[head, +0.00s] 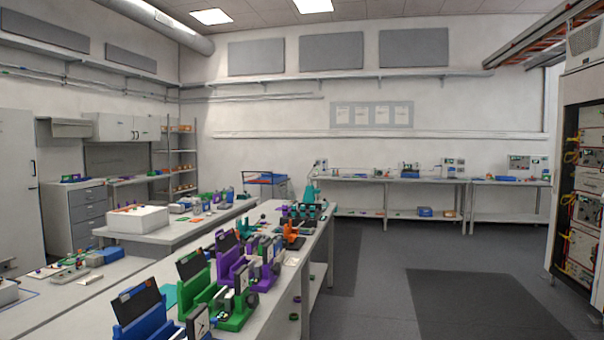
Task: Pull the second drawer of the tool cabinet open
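A grey drawer cabinet (56,222), which looks like the tool cabinet, stands far off at the left against the wall. Its front has several stacked darker grey drawers, and all look shut. The second drawer from the top (88,212) looks flush with the others. The lower part of the cabinet is partly hidden by the benches in front. Neither of my grippers shows in the head view.
A long bench (318,235) with coloured fixtures runs through the foreground. Another bench (170,240) with a white box (137,219) stands between me and the cabinet. A tall pale locker (17,190) is left of the cabinet. Open floor (385,270) lies to the right.

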